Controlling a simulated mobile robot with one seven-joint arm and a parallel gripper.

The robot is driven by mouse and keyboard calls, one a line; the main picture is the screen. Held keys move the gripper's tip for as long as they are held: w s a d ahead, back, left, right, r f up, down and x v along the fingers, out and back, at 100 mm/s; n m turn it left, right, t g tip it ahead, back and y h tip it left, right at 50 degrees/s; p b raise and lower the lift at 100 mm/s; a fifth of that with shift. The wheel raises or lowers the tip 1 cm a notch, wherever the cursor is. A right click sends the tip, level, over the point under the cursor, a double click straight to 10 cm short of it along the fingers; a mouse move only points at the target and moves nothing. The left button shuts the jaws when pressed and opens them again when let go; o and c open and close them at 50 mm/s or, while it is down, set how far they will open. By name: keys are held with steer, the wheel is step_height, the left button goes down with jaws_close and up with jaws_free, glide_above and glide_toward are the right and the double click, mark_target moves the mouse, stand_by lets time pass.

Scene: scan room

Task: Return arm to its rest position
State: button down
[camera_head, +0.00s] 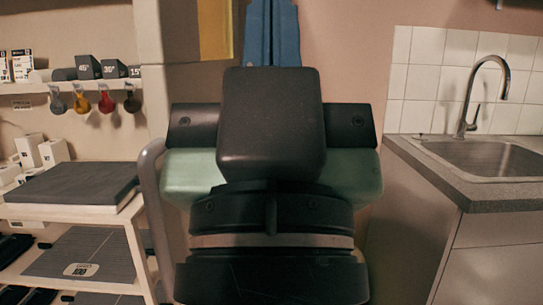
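My gripper (272,12) is at the top middle, seen from behind and pointing away from me. Its two blue fingers lie side by side with only a thin dark seam between them, so it looks shut. I see nothing held between them, but the far ends run to the top edge of the picture. The gripper's pale green body, a black box on it and the black wrist below fill the middle of the view. My arm stands folded close in front of the camera and hides what is behind it.
At left, a white shelf unit (128,228) holds dark slabs (72,183) and white boxes (54,151). Coloured scoop-like items (105,102) hang above. At right, a counter (420,160) has a sink (490,157) and a tall tap (470,100). The arm appears clear of both.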

step_height(320, 180, up, 28)
steer(key=p, duration=2.5)
steer(key=shift+f, duration=0.2)
